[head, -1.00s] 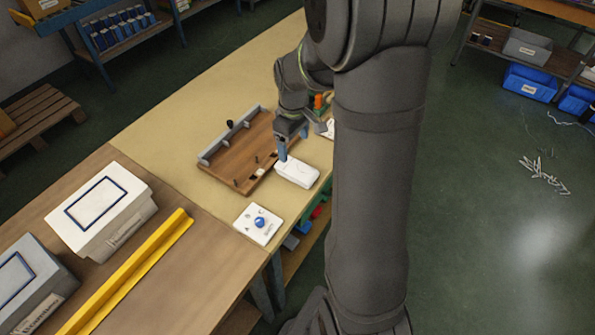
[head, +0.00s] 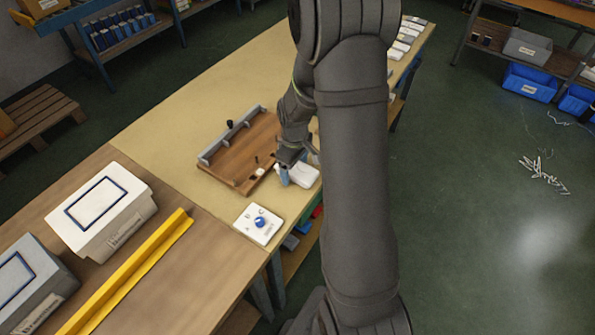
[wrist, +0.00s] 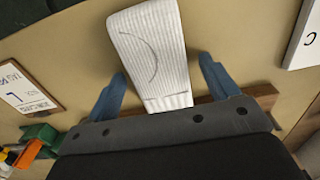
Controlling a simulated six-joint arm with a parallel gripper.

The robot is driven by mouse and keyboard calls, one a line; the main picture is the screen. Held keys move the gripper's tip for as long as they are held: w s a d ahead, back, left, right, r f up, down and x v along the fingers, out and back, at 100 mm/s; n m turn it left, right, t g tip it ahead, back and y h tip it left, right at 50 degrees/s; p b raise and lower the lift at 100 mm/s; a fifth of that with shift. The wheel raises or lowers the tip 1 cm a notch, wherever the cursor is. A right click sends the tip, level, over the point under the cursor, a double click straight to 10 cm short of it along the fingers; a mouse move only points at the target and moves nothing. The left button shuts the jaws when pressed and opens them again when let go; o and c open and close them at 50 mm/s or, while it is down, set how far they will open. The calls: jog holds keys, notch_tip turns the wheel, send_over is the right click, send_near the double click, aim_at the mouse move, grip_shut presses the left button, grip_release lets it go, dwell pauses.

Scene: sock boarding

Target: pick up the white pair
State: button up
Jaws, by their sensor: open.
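The white pair (head: 304,176) is a folded, ribbed white bundle lying on the tan mat near the table's right edge, beside the wooden board. In the wrist view the white pair (wrist: 152,50) shows a thin curved line on top. My gripper (head: 289,176) is down at the pair, its blue fingertips low over it, and my arm hides part of the area. In the wrist view my gripper (wrist: 162,69) is open, with one blue finger on each side of the pair and a visible gap on both sides.
A wooden board (head: 232,165) with a grey rail and dark pegs stands just left of the pair. A yellow bar (head: 125,270) and white box (head: 102,208) are at left. Small white items (head: 405,38) line the far edge.

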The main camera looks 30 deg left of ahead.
jog(key=shift+c, duration=0.2)
jog(key=c, duration=1)
jog(key=shift+c, duration=0.2)
jog(key=shift+r, duration=0.15)
